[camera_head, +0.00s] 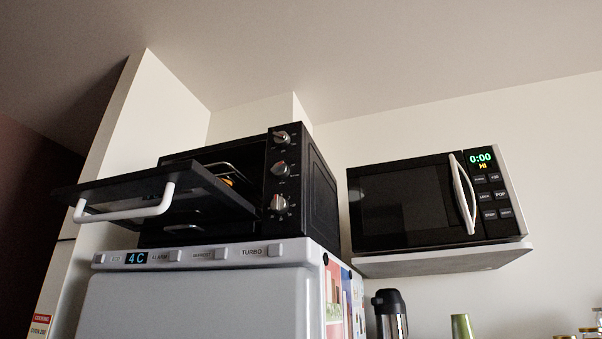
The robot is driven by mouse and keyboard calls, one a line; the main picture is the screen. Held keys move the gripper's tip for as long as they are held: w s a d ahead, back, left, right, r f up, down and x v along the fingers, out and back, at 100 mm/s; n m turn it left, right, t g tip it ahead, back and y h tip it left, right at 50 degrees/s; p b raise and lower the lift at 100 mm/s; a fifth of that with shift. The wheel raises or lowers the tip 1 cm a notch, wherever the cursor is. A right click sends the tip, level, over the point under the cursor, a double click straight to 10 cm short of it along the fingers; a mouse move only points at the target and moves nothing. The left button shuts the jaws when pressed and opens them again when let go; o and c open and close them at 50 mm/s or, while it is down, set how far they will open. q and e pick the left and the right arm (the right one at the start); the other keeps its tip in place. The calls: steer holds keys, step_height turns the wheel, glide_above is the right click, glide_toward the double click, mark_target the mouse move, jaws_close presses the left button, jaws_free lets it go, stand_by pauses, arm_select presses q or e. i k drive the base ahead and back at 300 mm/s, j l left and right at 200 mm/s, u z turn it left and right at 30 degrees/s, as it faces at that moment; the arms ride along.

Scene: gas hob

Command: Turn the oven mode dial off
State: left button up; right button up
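A black toaster oven (322,193) stands on top of the white fridge. Its door (160,188) is swung down and open, with a white handle (125,212) at the front. Three silver dials sit in a column on the oven's right panel: a top dial (281,138), a middle dial (280,169) and a bottom dial (279,203). Their labels are too small to read, so I cannot tell which is the mode dial or its setting. Something orange (228,182) shows inside the oven. Neither of my grippers is in view.
The fridge (190,300) has a top control strip reading 4C. A black microwave (405,208) showing 0:00 sits on a wall shelf (445,260) at right. Below are a flask (390,318), a green cup (461,327) and jars (590,333).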

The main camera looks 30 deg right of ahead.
mark_target(281, 171)
steer(key=i+j+z, duration=0.15)
steer(key=j+z, duration=0.25)
steer(key=i+j+z, duration=0.15)
steer(key=z, duration=0.2)
steer(key=i+j+z, duration=0.1)
steer(key=j+z, duration=0.7)
